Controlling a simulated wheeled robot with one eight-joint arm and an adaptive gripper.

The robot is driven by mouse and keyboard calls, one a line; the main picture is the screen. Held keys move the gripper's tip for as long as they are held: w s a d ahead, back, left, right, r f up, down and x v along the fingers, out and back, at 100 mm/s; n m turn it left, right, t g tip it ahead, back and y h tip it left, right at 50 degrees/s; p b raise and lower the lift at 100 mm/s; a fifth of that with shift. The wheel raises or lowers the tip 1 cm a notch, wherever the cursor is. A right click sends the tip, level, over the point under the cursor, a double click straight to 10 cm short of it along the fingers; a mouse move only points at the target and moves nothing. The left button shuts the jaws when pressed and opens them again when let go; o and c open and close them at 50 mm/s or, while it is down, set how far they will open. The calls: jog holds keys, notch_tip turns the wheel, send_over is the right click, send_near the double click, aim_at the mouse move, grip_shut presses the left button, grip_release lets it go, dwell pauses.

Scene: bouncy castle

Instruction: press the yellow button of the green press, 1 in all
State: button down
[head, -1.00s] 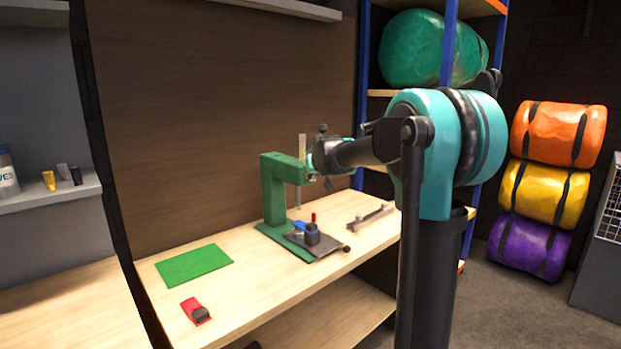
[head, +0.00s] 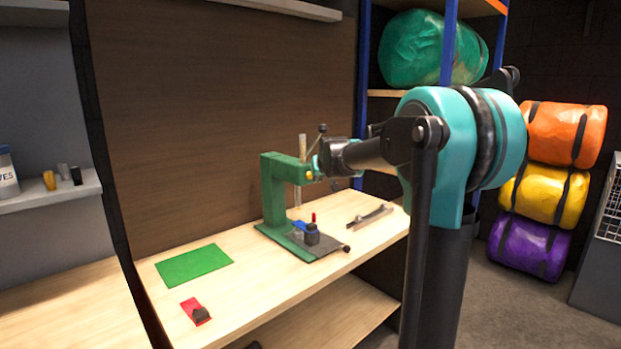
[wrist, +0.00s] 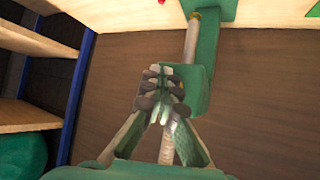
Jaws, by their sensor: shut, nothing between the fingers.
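The green press (head: 272,190) stands upright on the bench; it also shows in the wrist view (wrist: 200,90), close beside the fingers. Its small yellow button (head: 309,175) is on the right side of the press head; I cannot make it out in the wrist view. My gripper (head: 318,166) is at the right side of the press head, very close to the button. Whether it touches cannot be told. In the wrist view its fingers (wrist: 160,72) are together and hold nothing. A dark block with a red peg (head: 312,235) sits on the press base.
The wooden bench (head: 255,290) carries a green mat (head: 194,265), a red-and-black item (head: 196,312) and a metal bar (head: 370,215). A brown panel (head: 220,110) stands behind the press. Blue-framed shelving (head: 447,45) is at the back right.

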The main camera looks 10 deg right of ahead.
jog(key=s+d, duration=0.1)
jog(key=s, duration=0.1)
jog(key=s+d, duration=0.1)
jog(key=shift+s+d, duration=0.35)
dwell(0.4)
jog(key=s+d+f+g, duration=0.1)
jog(key=s+f+g, duration=0.1)
jog(key=s+f, duration=0.8)
jog(key=s+d+f+g, duration=0.1)
jog(key=s+f+g, duration=0.1)
jog(key=s+f, duration=0.8)
jog(key=s+d+f+m+g+h, duration=0.1)
jog(key=s+f, duration=0.8)
jog(key=s, duration=1)
jog(key=shift+s+d+f+g, duration=0.15)
jog(key=shift+s+f+g, duration=0.25)
jog(key=shift+g, duration=0.4)
jog(key=shift+w, duration=0.1)
